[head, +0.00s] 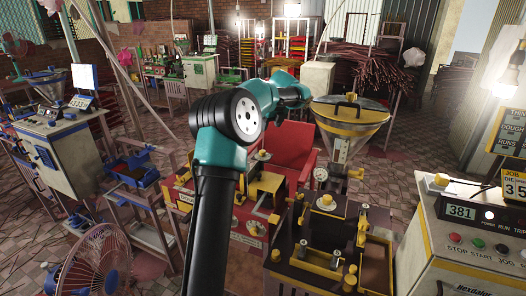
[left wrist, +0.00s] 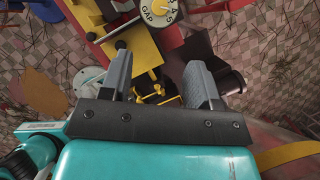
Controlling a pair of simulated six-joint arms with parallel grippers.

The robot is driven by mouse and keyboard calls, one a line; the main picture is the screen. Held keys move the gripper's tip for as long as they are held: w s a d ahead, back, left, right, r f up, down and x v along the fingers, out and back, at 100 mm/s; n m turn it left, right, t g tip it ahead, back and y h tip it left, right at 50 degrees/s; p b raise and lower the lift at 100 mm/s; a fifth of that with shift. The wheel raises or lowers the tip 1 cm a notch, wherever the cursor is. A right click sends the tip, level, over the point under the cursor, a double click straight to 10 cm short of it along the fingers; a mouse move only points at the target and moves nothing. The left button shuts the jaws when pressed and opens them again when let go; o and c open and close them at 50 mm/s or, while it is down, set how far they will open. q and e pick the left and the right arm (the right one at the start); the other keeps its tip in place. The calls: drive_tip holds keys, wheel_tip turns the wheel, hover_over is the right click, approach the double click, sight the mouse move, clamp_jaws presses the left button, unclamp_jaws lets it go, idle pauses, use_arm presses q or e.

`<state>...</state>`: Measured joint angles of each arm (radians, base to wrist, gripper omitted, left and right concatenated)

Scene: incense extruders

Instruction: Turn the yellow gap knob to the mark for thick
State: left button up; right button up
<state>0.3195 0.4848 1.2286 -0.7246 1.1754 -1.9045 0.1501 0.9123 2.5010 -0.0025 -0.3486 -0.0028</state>
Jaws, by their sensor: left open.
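The yellow gap knob (left wrist: 160,13) sits in a pale round dial at the top edge of the left wrist view. The dial carries the word GAP and numbers including 3, 4 and 5, and its top is cut off. I cannot make out a mark for thick. My left gripper (left wrist: 158,63) is open and empty, its grey fingers spread apart below the dial in that view, not touching the knob. In the head view my teal left arm hides part of the machines, and I cannot pick out the gap knob there. My right gripper is not in view.
A steel hopper with a yellow rim (head: 346,117) stands right of my left wrist. A grey control cabinet (head: 462,238) with buttons and a 381 display is at the right. A fan (head: 97,262) stands at lower left. A red chair (head: 290,148) is behind the arm.

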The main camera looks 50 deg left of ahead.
sight(262, 151)
use_arm(q)
drive_tip(key=x, duration=1.6)
drive_tip(key=shift+w+d+f, duration=0.1)
drive_tip(key=shift+f, duration=0.05)
drive_tip(key=shift+c, duration=0.3)
drive_tip(key=c, duration=0.9)
drive_tip(key=shift+o, duration=0.2)
drive_tip(key=shift+n, duration=0.5)
drive_tip(key=shift+n+g, duration=0.6)
drive_tip(key=shift+n, duration=0.6)
drive_tip(key=shift+w+n+g, duration=0.1)
drive_tip(key=shift+n+g, duration=0.6)
drive_tip(key=shift+n, duration=1.2)
